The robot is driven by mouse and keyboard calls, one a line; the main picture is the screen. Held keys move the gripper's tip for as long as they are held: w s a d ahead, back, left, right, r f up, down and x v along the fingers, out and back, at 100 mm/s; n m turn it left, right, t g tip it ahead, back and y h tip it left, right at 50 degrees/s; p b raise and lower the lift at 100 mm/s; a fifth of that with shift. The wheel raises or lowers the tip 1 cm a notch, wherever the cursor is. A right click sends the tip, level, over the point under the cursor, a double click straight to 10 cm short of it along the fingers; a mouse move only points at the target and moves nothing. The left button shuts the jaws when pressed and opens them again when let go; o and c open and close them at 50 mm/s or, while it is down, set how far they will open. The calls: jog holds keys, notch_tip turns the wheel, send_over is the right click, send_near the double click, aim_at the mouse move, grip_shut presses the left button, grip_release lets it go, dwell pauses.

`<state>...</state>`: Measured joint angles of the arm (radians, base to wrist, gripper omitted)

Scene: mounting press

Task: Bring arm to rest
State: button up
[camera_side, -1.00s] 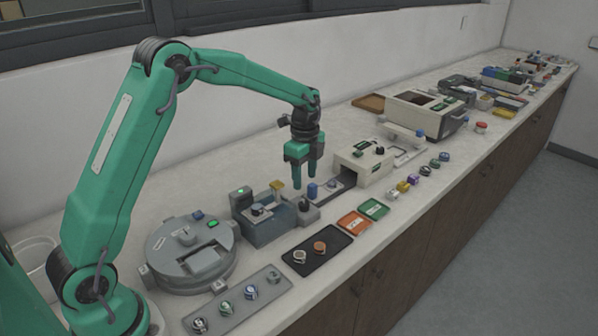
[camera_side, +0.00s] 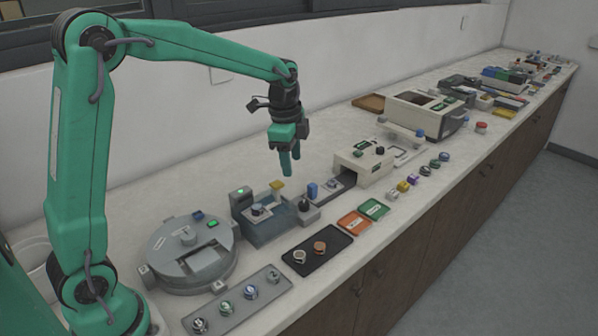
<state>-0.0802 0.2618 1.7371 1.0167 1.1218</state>
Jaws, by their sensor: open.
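My gripper (camera_side: 290,170) hangs in the air above the bench, with its two green fingers pointing down. It is open, and nothing shows between the fingers. It is above and behind the grey-blue press unit (camera_side: 268,228), clear of it. My green arm reaches in from the left, its upper link raised high and its forearm stretched out to the right.
Below stand a round grey machine (camera_side: 190,255), a cream box unit (camera_side: 364,165), a grey strip (camera_side: 238,303) with several small round pieces, and a black tray (camera_side: 317,262) with two discs. Orange (camera_side: 354,222) and green (camera_side: 374,209) trays lie beside it. Bench behind my gripper is clear.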

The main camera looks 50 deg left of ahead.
jog(key=s+d+r+n+t, duration=0.2)
jog(key=s+n, duration=0.4)
jog(key=s, duration=0.6)
jog(key=s+d+r+n+t, duration=0.1)
jog(key=s+r+n+t, duration=0.1)
jog(key=s+n, duration=0.4)
jog(key=s+r, duration=0.1)
jog(key=s, duration=0.4)
jog(key=shift+s+d, duration=0.35)
